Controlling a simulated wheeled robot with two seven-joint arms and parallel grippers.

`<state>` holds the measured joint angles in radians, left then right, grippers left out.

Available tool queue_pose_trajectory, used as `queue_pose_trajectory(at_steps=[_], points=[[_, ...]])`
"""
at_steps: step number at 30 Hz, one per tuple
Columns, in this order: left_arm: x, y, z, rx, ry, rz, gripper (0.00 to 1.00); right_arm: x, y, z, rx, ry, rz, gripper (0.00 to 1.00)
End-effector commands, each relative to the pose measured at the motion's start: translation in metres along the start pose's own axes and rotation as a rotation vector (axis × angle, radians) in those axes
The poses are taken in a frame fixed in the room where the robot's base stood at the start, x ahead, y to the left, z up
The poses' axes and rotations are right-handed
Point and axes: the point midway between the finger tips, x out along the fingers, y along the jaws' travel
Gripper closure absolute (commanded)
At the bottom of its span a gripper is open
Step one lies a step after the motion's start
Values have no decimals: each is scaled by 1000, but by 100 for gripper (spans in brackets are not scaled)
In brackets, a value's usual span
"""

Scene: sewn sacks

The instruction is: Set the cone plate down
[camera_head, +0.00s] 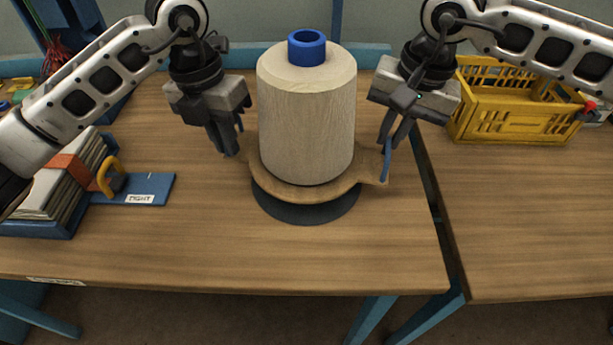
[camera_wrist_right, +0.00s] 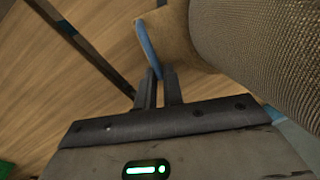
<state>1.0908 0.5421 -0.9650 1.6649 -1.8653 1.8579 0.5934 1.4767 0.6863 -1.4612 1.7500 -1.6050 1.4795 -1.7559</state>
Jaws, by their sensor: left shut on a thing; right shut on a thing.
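The cone plate (camera_head: 292,191) is a round wooden board with a grip ear on each side. A large pale thread cone (camera_head: 306,125) with a blue tube top stands upright on it. My left gripper (camera_head: 233,150) is shut on the plate's left ear, which the fingers partly hide. My right gripper (camera_head: 386,152) is shut on the blue-edged right ear; in the right wrist view its fingers (camera_wrist_right: 158,75) pinch that ear beside the woven cone. A dark round patch (camera_head: 307,212) shows under the plate, offset toward the front; I cannot tell the exact gap.
The wooden table (camera_head: 220,245) is clear in front. At left are a blue holder with a stack (camera_head: 62,185) and a labelled blue plate (camera_head: 150,190). A yellow crate (camera_head: 500,115) stands on the right table, across a narrow gap.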

Motion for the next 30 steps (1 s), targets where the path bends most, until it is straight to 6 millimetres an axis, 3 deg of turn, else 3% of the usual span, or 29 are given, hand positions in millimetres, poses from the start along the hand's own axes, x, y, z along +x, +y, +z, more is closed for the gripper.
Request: queue_pose_trajectory(at_steps=[8, 29, 30], points=[[6, 3, 0, -5, -2, 3, 100, 7, 3, -2, 4, 4, 3, 100], [52, 9, 0, -5, -2, 3, 100, 52, 10, -2, 4, 4, 3, 100], [53, 9, 0, -5, 1, 4, 87, 54, 11, -1, 4, 2, 6, 88]])
